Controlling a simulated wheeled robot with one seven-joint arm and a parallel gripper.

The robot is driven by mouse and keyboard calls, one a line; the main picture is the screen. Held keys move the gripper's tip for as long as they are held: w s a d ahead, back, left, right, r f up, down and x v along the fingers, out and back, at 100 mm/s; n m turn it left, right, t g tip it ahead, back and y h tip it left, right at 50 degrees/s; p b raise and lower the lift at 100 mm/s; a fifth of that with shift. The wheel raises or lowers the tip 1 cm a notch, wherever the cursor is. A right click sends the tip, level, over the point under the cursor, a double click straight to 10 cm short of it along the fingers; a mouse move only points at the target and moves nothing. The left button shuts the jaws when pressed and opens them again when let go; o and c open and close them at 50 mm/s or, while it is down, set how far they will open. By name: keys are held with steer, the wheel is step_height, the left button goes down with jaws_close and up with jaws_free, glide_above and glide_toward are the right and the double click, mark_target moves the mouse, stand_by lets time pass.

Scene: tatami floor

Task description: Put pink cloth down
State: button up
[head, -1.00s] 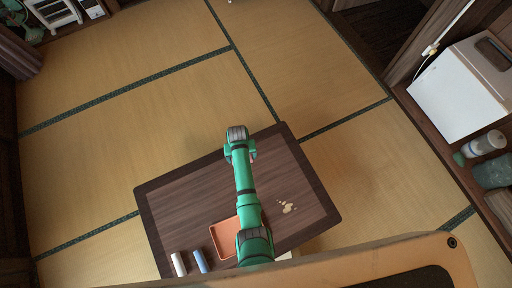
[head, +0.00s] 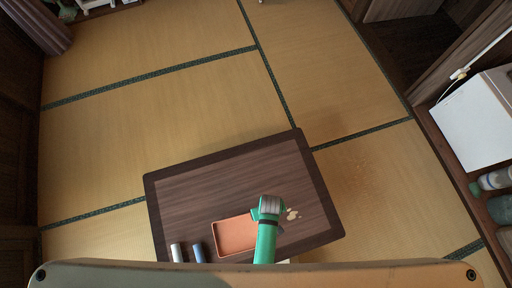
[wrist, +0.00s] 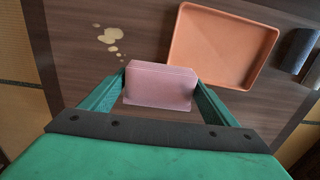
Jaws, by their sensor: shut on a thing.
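The pink cloth (wrist: 158,86) shows in the wrist view as a folded block between the two green fingers of my gripper (wrist: 155,92). My gripper is shut on it, above the dark wooden table (wrist: 75,75). In the head view my gripper's end is hidden behind my green arm, and the cloth does not show there. An orange tray (wrist: 222,45) lies just beyond the cloth, to its right in the wrist view. It also shows in the head view (head: 232,235) and looks empty. Pale spilled spots (wrist: 110,37) are on the table, beyond the cloth to the left.
A white roll or can (head: 177,252) and a blue one (head: 198,252) stand on the table left of the tray in the head view. The table's far part (head: 230,175) is clear. Tatami floor (head: 150,110) surrounds it. A white box (head: 475,125) stands at the right.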

steer(key=w+a+f, duration=0.3)
steer(key=w+f, duration=0.1)
steer(key=w, duration=0.5)
glide_above(256, 190)
steer(key=f, duration=0.5)
steer(key=shift+s+d+f, duration=0.1)
steer(key=shift+s, duration=0.1)
steer(key=shift+w+f, duration=0.3)
steer(key=shift+f, duration=1.55)
steer(key=shift+f, duration=0.15)
steer(key=o, duration=1.1)
